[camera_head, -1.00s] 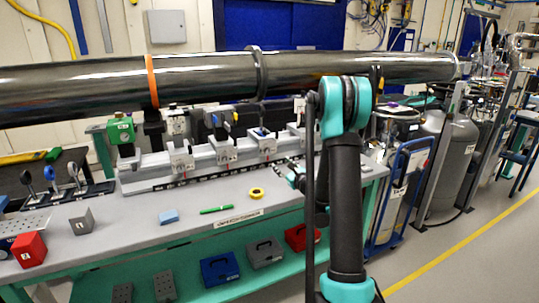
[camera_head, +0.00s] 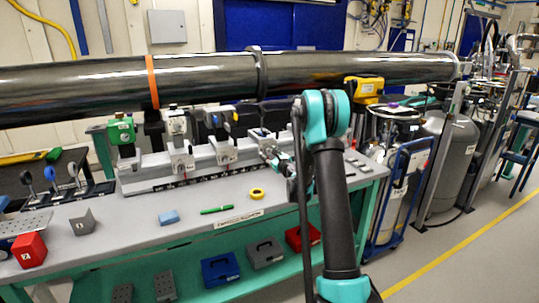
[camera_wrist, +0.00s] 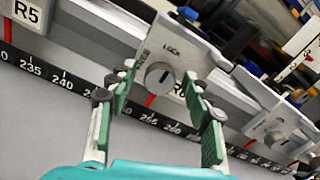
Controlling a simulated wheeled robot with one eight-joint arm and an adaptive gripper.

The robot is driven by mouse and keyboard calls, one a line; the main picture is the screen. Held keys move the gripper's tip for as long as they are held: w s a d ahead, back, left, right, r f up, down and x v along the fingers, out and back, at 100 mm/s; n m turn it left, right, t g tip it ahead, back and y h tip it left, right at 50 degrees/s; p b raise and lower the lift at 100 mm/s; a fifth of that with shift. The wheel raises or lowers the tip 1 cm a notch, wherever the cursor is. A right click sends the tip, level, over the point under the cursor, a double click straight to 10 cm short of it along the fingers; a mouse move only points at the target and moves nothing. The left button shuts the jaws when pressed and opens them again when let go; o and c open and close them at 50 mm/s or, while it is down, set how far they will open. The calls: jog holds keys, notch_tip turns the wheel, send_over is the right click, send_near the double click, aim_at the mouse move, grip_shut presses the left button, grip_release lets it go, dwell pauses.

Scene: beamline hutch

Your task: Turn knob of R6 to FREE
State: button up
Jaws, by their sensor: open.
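In the wrist view, the grey carrier plate (camera_wrist: 178,48) bears a round grey knob (camera_wrist: 158,76) with a dark slot. Small lettering lies above and left of the knob; the R6 tag (camera_wrist: 181,91) is partly hidden by a finger. My gripper (camera_wrist: 160,98) is open and empty, with green-padded fingers left and right of the knob in the picture. I cannot tell whether they touch it. In the head view, my gripper (camera_head: 287,170) is at the right part of the rail, by a carrier (camera_head: 263,142); its knob is not discernible there.
The rail has a black scale (camera_wrist: 62,84). The R5 tag (camera_wrist: 27,11) is at the upper left and another carrier (camera_wrist: 277,127) at the right. A long dark tube (camera_head: 200,80) runs above the rail. Yellow tape (camera_head: 256,193) and a green marker (camera_head: 217,209) lie on the bench.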

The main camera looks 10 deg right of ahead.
grip_shut()
dwell(0.3)
jog(key=shift+n, duration=0.3)
jog(key=n, duration=0.3)
jog(key=shift+n, duration=0.4)
jog(key=n, duration=0.4)
jog(key=shift+n, duration=0.3)
jog(key=n, duration=0.4)
jog(key=shift+f, duration=0.1)
jog(key=shift+n, duration=2.5)
